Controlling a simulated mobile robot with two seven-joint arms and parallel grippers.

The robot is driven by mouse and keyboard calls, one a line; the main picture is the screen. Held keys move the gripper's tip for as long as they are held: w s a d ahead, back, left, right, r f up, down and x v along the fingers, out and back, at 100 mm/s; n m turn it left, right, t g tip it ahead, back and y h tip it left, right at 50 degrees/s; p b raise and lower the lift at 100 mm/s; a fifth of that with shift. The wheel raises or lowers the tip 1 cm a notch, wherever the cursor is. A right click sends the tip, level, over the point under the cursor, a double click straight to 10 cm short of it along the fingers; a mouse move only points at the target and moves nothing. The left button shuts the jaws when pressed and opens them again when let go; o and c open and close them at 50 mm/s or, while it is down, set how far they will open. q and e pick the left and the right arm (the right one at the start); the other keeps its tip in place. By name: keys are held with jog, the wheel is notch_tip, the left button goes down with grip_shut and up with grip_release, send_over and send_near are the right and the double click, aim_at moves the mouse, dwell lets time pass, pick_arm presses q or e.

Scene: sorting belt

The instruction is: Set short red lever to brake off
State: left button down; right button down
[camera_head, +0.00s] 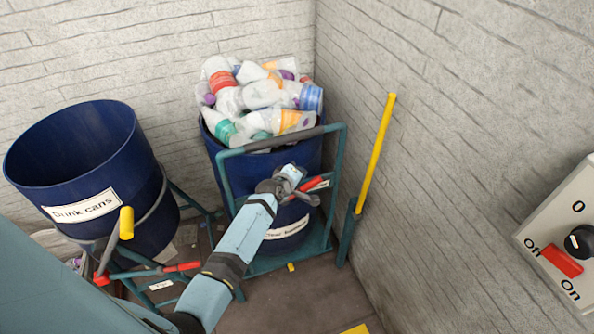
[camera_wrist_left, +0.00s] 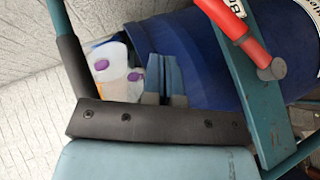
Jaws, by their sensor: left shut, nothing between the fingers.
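A short red lever (camera_head: 312,184) sits on the frame of the teal cart that holds the bin of plastic bottles. In the left wrist view the red lever (camera_wrist_left: 240,30) shows at the upper right, with a grey round end and a partly cut-off white label beside it. My left gripper (camera_head: 292,180) is beside this lever in the head view, partly hiding it. In the wrist view my left gripper (camera_wrist_left: 163,68) is shut and empty, in front of the blue bin, with a visible gap to the lever. I cannot read the lever's brake setting. My right gripper is not in view.
The bottle bin (camera_head: 262,155) is heaped full. A drink cans bin (camera_head: 75,165) stands left on another cart with red levers (camera_head: 182,267). A yellow-topped pole (camera_head: 376,150) stands by the right wall. A switch panel (camera_head: 565,245) hangs at far right.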

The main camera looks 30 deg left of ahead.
pick_arm(q)
jog(key=shift+s+d+r, duration=0.1)
jog(key=shift+s+r, duration=0.9)
jog(key=shift+r, duration=0.05)
